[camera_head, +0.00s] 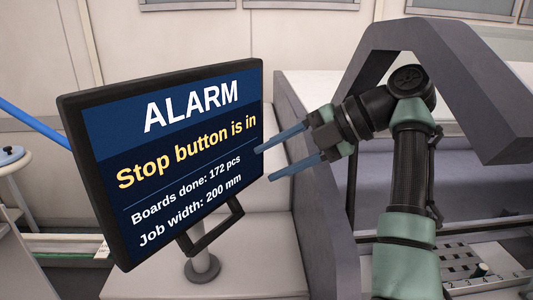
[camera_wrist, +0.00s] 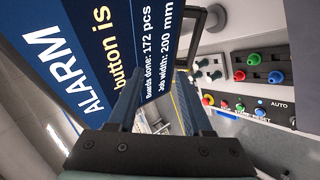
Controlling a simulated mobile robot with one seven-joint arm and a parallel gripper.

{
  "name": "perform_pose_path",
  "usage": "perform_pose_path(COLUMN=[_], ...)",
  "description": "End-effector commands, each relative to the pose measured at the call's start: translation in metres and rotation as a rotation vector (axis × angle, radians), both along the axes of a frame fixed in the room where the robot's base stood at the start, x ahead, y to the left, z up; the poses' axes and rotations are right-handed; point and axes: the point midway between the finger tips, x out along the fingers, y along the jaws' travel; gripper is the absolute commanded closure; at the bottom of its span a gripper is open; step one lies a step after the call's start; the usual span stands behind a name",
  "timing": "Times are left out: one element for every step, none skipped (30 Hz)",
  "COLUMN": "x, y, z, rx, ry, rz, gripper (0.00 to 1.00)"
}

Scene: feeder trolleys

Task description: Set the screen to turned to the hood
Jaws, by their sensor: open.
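The screen (camera_head: 180,150) stands on a short post (camera_head: 202,266) and shows "ALARM, Stop button is in". A dark handle (camera_head: 215,228) sticks out below its lower right edge; it also shows in the wrist view (camera_wrist: 207,20). My gripper (camera_head: 262,164) is open, its two blue fingers pointing left at the screen's right edge. In the head view the fingertips overlap that edge; I cannot tell whether they touch it. In the wrist view the screen (camera_wrist: 115,40) fills the upper left beyond the fingers. The hood (camera_head: 440,75) is a grey angular frame behind my arm at the right.
A round-topped stand (camera_head: 10,156) and a blue tube (camera_head: 35,122) are at the far left.

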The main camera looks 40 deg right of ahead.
Motion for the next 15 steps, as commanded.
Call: perform_pose_path(x=[-0.003,-0.004,-0.006,-0.007,-0.009,-0.01,-0.011,-0.013,-0.015,-0.016,-0.017,-0.019,-0.02,-0.021,-0.022], y=[-0.002,-0.003,-0.005,-0.006,-0.007,-0.009,-0.01,-0.011,-0.013,-0.014,-0.015,-0.016,-0.017,-0.018,-0.019], z=[0.005,0.006,0.008,0.009,0.01,0.011,0.013,0.014,0.016,0.017,0.018,0.019,0.02,0.021,0.021], rx=[0.001,0.001,0.001,0.001,0.001,0.001,0.001,0.001,0.001,0.001,0.001,0.001,0.0,0.0,0.0], ry=[0.001,0.001,0.001,0.001,0.002,0.002,0.002,0.0,0.0,0.0,0.0,0.0,0.001,0.001,0.001], rz=[-0.001,-0.001,-0.001,-0.001,-0.001,-0.001,-0.001,-0.001,-0.001,-0.001,-0.001,-0.001,0.0,0.0,0.0], gripper=[0.5,0.5,0.5,0.5,0.5,0.5,0.5,0.5,0.5,0.5,0.5,0.5,0.5,0.5,0.5])
